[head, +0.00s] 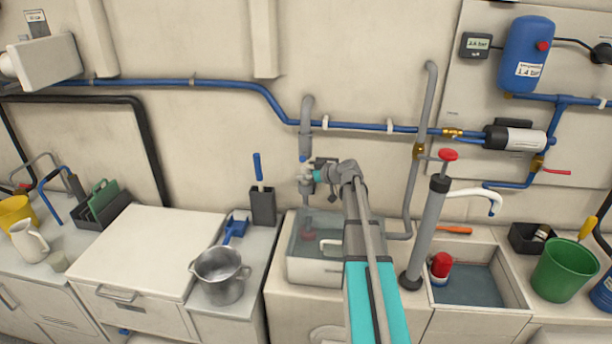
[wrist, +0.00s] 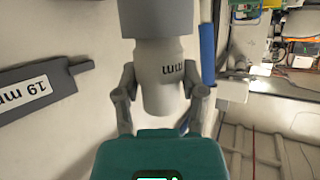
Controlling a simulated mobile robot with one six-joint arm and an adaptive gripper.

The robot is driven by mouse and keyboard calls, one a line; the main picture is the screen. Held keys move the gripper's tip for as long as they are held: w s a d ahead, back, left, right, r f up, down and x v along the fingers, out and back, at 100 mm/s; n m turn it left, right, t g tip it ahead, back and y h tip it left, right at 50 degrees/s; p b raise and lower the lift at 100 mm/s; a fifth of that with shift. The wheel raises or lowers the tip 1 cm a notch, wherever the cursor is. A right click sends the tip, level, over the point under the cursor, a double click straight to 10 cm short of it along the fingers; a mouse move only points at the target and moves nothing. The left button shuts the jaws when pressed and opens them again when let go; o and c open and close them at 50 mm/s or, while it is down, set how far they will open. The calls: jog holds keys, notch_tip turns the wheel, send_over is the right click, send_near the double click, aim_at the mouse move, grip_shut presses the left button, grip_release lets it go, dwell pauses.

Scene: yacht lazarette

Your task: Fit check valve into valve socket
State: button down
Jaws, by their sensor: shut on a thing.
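The check valve (wrist: 160,80) is a pale grey cylinder with dark marks, held between the two fingers of my gripper (wrist: 162,100). In the wrist view its upper end meets a wider, darker grey cylinder (wrist: 156,18), which looks like the socket or pipe end. I cannot tell whether the valve is inside it or only lined up against it. In the head view my gripper (head: 309,177) is at the wall, below the end of a grey pipe (head: 306,112). The valve is small and partly hidden there.
A blue pipe (head: 230,84) runs along the wall. A sink basin (head: 316,272) lies below my gripper. To the right stand a grey hand pump (head: 428,225) and a vertical grey pipe (head: 423,105). A dark label plate (wrist: 38,90) is beside the valve.

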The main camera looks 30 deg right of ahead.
jog(key=shift+c, duration=0.5)
grip_release()
jog(key=shift+s, duration=0.1)
dwell(0.3)
